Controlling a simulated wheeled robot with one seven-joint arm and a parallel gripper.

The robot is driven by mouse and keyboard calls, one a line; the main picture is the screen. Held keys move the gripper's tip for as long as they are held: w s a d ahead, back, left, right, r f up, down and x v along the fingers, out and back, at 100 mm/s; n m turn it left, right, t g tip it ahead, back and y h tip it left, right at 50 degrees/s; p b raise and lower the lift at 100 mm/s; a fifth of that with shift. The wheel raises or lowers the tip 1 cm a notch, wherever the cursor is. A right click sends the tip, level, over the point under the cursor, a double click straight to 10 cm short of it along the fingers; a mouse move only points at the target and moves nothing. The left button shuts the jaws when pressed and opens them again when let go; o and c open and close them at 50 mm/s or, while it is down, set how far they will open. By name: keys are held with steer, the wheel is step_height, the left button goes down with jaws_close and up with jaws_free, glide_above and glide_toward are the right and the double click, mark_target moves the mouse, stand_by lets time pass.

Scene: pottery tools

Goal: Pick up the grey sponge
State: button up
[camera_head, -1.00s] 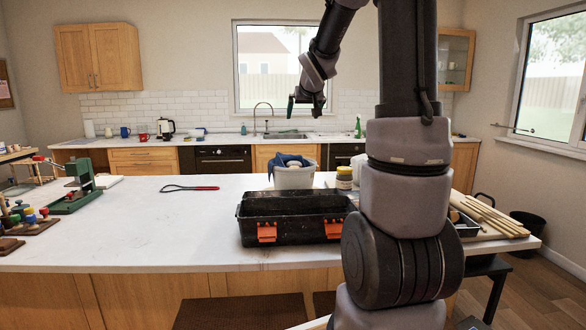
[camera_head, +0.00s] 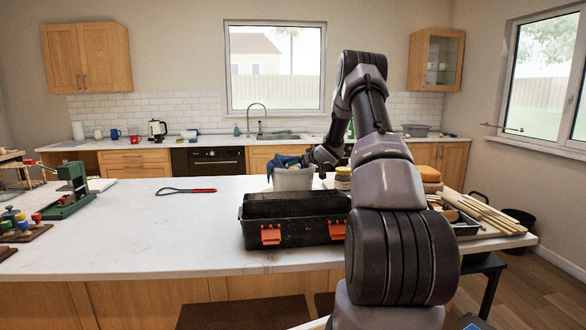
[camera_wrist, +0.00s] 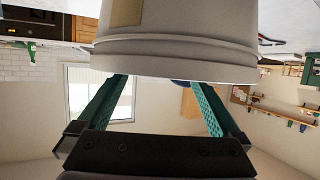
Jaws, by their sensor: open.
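I cannot make out the grey sponge for certain in either view. A stack of tan and orange-brown blocks (camera_head: 430,178), perhaps sponges, sits on the worktop right of my arm and is partly hidden by it. My gripper (camera_head: 306,161) is at the rim of the white bucket (camera_head: 293,180), which has a blue cloth over its left edge. In the wrist view, which is upside down, my gripper (camera_wrist: 162,82) shows two spread teal fingers with nothing seen held between them. The bucket (camera_wrist: 175,35) fills the top there, and its inside is hidden.
A black toolbox (camera_head: 292,220) with orange latches stands in front of the bucket. A yellow-lidded jar (camera_head: 343,178) is right of it, and wooden sticks (camera_head: 490,214) lie farther right. A red-handled loop tool (camera_head: 187,190) lies left. The worktop's left middle (camera_head: 150,235) is clear.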

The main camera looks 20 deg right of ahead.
steer(key=x, duration=0.6)
steer(key=shift+w+d+f, duration=0.1)
steer(key=shift+w+f, duration=0.05)
steer(key=shift+w, duration=0.1)
steer(key=c, duration=1)
